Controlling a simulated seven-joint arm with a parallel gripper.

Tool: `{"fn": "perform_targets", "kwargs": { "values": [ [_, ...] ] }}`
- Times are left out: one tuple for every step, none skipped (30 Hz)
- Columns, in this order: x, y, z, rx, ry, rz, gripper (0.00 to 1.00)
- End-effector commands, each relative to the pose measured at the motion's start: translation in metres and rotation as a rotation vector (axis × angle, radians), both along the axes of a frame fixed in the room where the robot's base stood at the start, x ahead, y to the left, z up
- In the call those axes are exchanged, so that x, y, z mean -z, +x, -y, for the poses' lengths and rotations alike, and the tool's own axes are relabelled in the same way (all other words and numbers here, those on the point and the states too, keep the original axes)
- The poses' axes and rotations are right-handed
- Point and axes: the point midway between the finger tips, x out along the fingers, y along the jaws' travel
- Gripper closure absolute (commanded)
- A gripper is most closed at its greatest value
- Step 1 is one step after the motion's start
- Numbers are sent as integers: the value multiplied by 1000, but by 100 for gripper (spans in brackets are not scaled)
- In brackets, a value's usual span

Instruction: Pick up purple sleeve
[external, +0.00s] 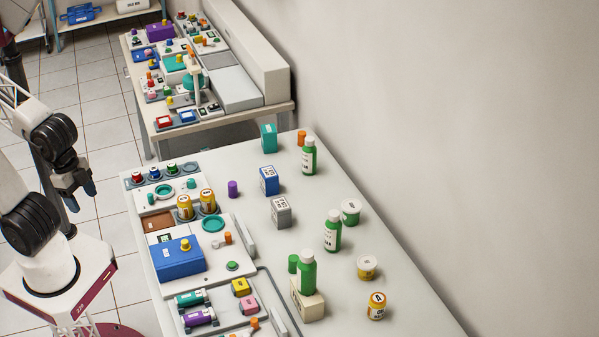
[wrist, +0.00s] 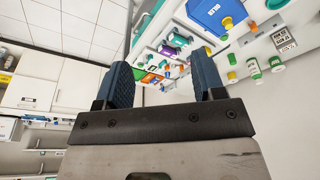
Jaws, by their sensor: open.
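A small plain purple cylinder (external: 233,188) stands upright on the white table in the external view, right of the amber jars. I cannot tell from looks alone which one is the sleeve. My gripper (external: 78,200) hangs left of the table, well apart from both. In the wrist view my gripper (wrist: 161,62) has its two blue fingers spread with nothing between them.
The blue box (external: 179,258), amber jars (external: 185,207) and a grey bar (external: 243,236) crowd the table's left side. Green bottles (external: 332,232), a grey box (external: 281,212) and a blue box (external: 269,181) stand to the right. A wall runs behind. Table around the purple cylinder is clear.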

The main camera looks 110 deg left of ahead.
Motion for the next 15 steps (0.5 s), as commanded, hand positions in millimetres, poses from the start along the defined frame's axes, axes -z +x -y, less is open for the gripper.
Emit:
{"fn": "perform_targets", "kwargs": {
  "values": [
    [0,0,0,0,0,0,37],
    [0,0,0,0,0,0,37],
    [0,0,0,0,0,0,37],
    [0,0,0,0,0,0,37],
    [0,0,0,0,0,0,37],
    [0,0,0,-1,0,0,37],
    [0,1,0,-2,0,0,37],
    [0,1,-1,-4,0,-1,37],
    [0,2,-1,-8,-1,-1,37],
    [0,3,-2,-13,-1,-2,37],
    [0,5,-3,-20,-2,-3,37],
    [0,8,-5,-31,-3,-4,37],
    [0,10,-7,-42,-5,-6,37],
    [0,13,-9,-54,-5,-8,37],
    [1,18,-12,-72,-8,-12,37]
  ]
}}
